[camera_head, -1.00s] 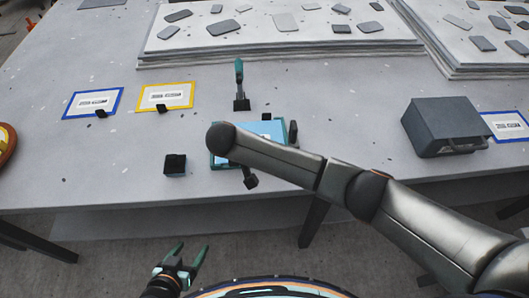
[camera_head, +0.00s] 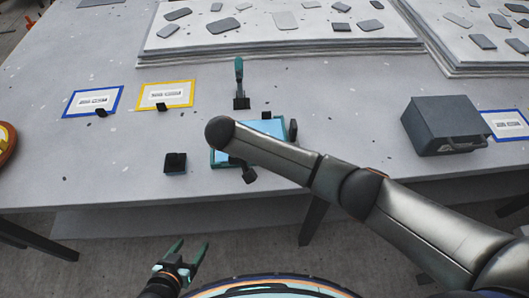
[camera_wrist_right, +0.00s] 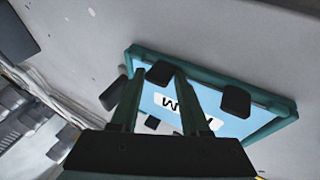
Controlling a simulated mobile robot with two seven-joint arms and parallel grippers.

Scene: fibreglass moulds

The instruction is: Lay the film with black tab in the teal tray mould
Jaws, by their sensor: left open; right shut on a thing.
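The teal tray mould (camera_head: 284,152) lies near the table's front edge, partly hidden by my right arm. A light-blue film (camera_head: 264,128) shows within its rim. In the right wrist view, the film (camera_wrist_right: 205,97) bears a white label and lies over the inside of the teal rim (camera_wrist_right: 225,75); I cannot tell whether it rests on the mould floor. My right gripper (camera_wrist_right: 158,78) is shut on the black tab (camera_wrist_right: 160,72). My left gripper (camera_head: 189,254) is open and empty, low in front of the table.
A black block (camera_head: 175,163) stands left of the mould. A teal-handled tool (camera_head: 239,80) stands behind it. Blue-framed (camera_head: 93,102) and yellow-framed (camera_head: 165,95) cards lie at left. A grey case (camera_head: 437,120) stands at right, and stacked sheets (camera_head: 280,50) lie behind.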

